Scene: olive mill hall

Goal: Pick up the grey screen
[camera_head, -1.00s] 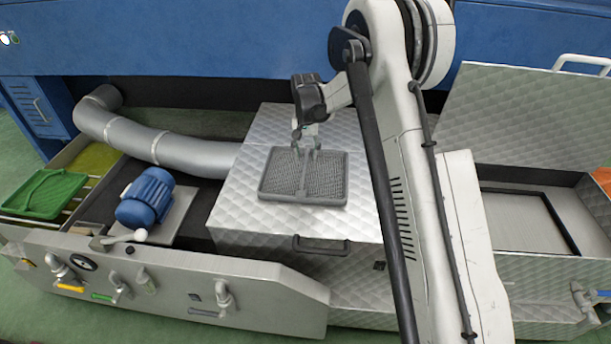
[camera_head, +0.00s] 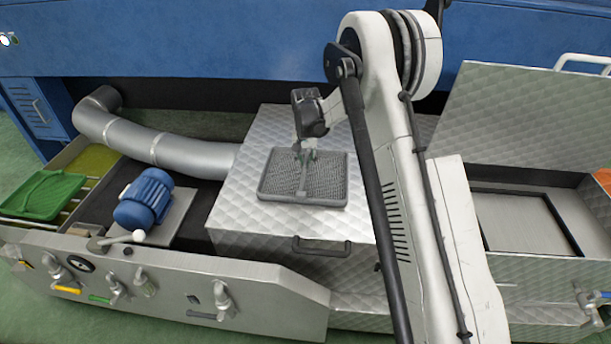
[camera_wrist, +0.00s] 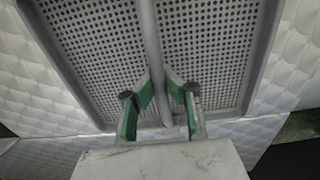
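The grey screen (camera_head: 275,178) is a rectangular perforated tray with a raised rim and a bar along its middle. It lies flat on the quilted metal box top in the head view. In the wrist view its mesh (camera_wrist: 95,45) fills the upper part, with the bar (camera_wrist: 153,45) running down the middle. My gripper (camera_head: 304,158) reaches down over the screen's middle. In the wrist view my gripper (camera_wrist: 159,82) has its green-padded fingers on both sides of the bar, with the tips close against it. The exact contact is hard to see.
A blue motor (camera_head: 146,198) and a green tray (camera_head: 42,194) are at the left. A silver duct (camera_head: 160,147) runs behind them. The box has a dark front handle (camera_head: 321,246). An open metal bin (camera_head: 535,222) with a raised lid (camera_head: 525,125) stands at the right.

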